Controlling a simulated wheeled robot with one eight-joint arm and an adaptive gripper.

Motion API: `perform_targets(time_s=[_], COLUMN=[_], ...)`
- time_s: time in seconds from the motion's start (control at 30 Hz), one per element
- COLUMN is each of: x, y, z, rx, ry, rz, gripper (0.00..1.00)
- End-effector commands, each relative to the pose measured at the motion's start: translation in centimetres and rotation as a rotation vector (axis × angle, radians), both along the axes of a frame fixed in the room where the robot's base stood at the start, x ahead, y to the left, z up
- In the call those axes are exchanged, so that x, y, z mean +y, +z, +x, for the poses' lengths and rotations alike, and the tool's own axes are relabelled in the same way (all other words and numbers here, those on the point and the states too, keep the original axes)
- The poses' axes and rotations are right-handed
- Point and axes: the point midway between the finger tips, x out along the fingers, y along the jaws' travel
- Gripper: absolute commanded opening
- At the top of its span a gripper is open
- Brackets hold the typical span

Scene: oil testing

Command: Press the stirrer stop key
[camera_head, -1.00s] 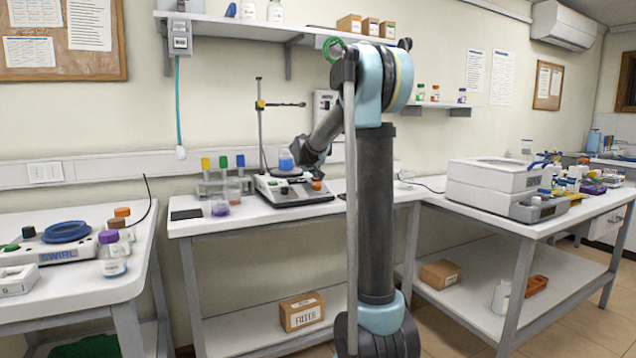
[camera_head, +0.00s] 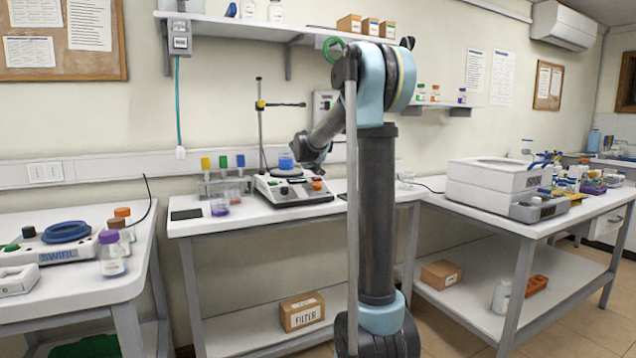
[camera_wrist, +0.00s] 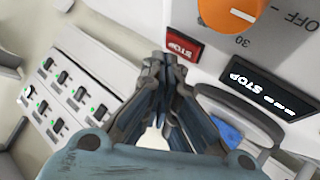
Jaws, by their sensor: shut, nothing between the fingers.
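The stirrer (camera_head: 296,191) is a white-and-dark unit on the middle bench, bearing a beaker of blue liquid (camera_head: 286,161). In the wrist view its red STOP key (camera_wrist: 184,45) lies just beyond and slightly right of my fingertips. An orange knob (camera_wrist: 232,12) is above and right of the key. A black display (camera_wrist: 266,92) showing STOP is to the right. My gripper (camera_wrist: 164,62) is shut and empty, its tips at the key's lower left edge. I cannot tell whether they touch it. In the head view my wrist hangs above the stirrer's right side; the fingertips are unclear.
A metal stand (camera_head: 262,125) rises behind the stirrer. A tube rack (camera_head: 218,188) and a small purple-liquid beaker (camera_head: 220,207) stand to its left. A panel of several small switches (camera_wrist: 68,95) is left of my fingers in the wrist view.

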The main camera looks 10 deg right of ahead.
Motion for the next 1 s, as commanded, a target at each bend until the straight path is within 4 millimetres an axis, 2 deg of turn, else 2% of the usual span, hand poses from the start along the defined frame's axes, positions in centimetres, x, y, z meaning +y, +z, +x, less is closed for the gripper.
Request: perform_targets(time_s=[0.43, 1.0], x=[-0.1, -0.5], y=[0.5, 4.6], z=[-0.2, -1.6], rx=[0.0, 0.0], ry=[0.0, 0.0], rz=[0.0, 0.0], gripper=[0.0, 0.0])
